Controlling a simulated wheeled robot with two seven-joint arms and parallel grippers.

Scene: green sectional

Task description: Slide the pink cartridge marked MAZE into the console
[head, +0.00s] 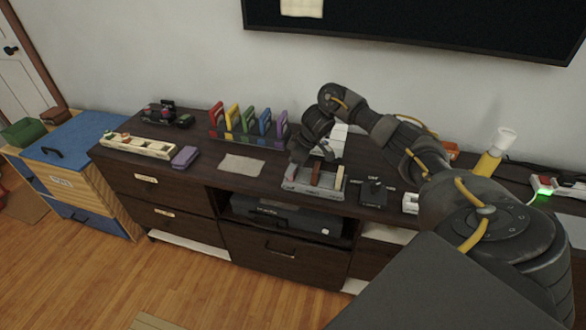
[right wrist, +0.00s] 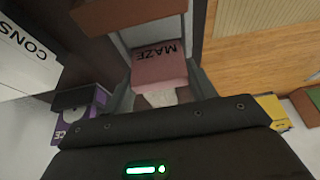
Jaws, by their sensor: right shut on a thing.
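The pink cartridge marked MAZE (right wrist: 160,66) is between the fingers of my right gripper (right wrist: 163,88) in the right wrist view, its label upside down there. In the head view my right gripper (head: 308,152) is over the dark cabinet top, just above and behind a grey slotted holder (head: 313,194); the cartridge is mostly hidden there. A white surface lettered CONS (right wrist: 28,52) shows at the left of the right wrist view, cut off by the frame. I cannot tell for sure which thing is the console. My left gripper is not in view.
The grey holder has a brown upright piece (head: 316,174) and pale ones. A rack of coloured pieces (head: 247,135), a beige tray (head: 140,145), a purple block (head: 185,157) and a cloth (head: 241,165) are to the left. A black stand (head: 373,193) is to the right.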

